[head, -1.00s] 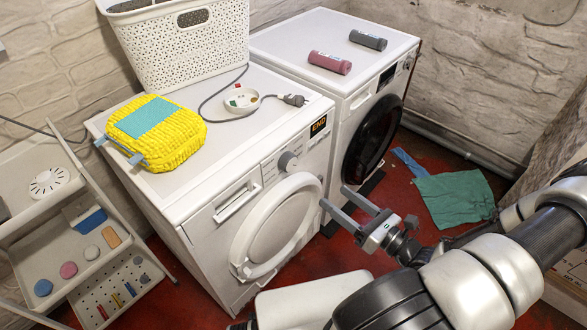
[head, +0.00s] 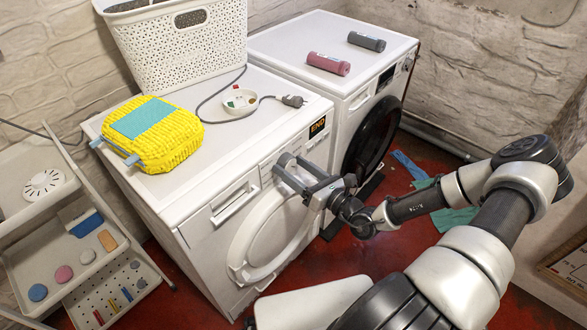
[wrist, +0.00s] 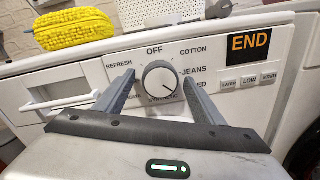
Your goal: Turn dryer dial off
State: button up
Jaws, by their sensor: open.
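The dryer dial (wrist: 158,76) is a round white knob with a dark rim on the white front panel. OFF is printed straight above it. Its dark mark points to the lower right, away from OFF, between the SYNTHETIC label and one ending in ED. My gripper (wrist: 159,82) is open, with one finger on each side of the dial. I cannot tell whether either finger touches it. In the head view my gripper (head: 281,165) is at the panel of the dryer (head: 205,245), above its round door, and its fingers largely hide the dial.
The display (wrist: 249,43) reads END, with small buttons below it. A yellow knitted bundle (head: 170,148), a white basket (head: 180,55) and a plug on a cord (head: 292,100) rest on top. A second machine (head: 350,90) stands to the right; a shelf cart (head: 60,245) stands left.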

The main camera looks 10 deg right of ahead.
jog(key=c, duration=1.1)
jog(key=shift+o, duration=0.2)
jog(key=shift+r+n, duration=0.1)
jog(key=shift+n, duration=0.2)
